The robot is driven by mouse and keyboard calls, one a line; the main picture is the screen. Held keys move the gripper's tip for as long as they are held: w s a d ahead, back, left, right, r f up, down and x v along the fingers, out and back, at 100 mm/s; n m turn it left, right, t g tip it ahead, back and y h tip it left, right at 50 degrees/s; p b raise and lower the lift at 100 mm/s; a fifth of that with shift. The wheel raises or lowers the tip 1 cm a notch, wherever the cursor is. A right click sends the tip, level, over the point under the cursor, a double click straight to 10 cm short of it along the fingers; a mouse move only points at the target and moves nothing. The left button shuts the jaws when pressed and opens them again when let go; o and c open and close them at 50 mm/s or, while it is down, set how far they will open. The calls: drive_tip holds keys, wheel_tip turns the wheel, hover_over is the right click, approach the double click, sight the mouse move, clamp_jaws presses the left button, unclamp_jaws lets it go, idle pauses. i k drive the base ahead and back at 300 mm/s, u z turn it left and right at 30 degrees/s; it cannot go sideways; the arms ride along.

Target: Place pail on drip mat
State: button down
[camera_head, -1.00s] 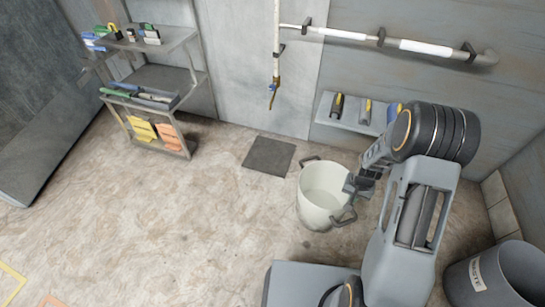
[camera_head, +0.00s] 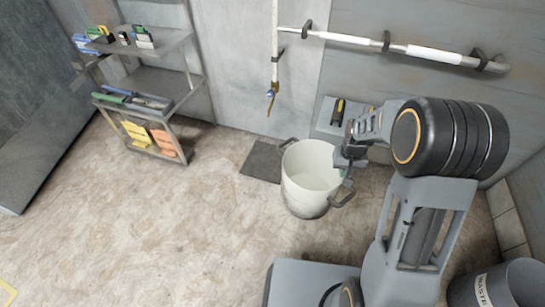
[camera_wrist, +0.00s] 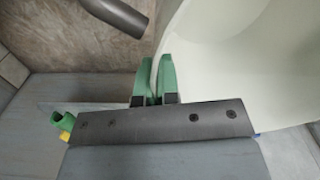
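The pail (camera_head: 305,190) is a white round pot with two dark side handles, upright in the head view. In that view it covers the right edge of the drip mat (camera_head: 260,163), a dark square on the floor below the hanging hose. I cannot tell if the pail is clear of the floor. My gripper (camera_head: 345,168) is at the pail's right rim. In the wrist view, the green fingers of my gripper (camera_wrist: 156,80) are close together on the rim of the pail (camera_wrist: 225,70), with its pale inside on the right. The mat does not show there.
A metal rack (camera_head: 150,90) with tools and cloths stands at the left. A pipe (camera_head: 400,47) runs along the back wall. A waste bin (camera_head: 510,285) is at lower right. The left and front floor is clear.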

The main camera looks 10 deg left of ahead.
sight(269, 161)
drive_tip(key=u, duration=0.25)
drive_tip(key=i, duration=0.9)
drive_tip(key=u, duration=0.75)
drive_tip(key=i, duration=0.5)
drive_tip(key=u, duration=0.25)
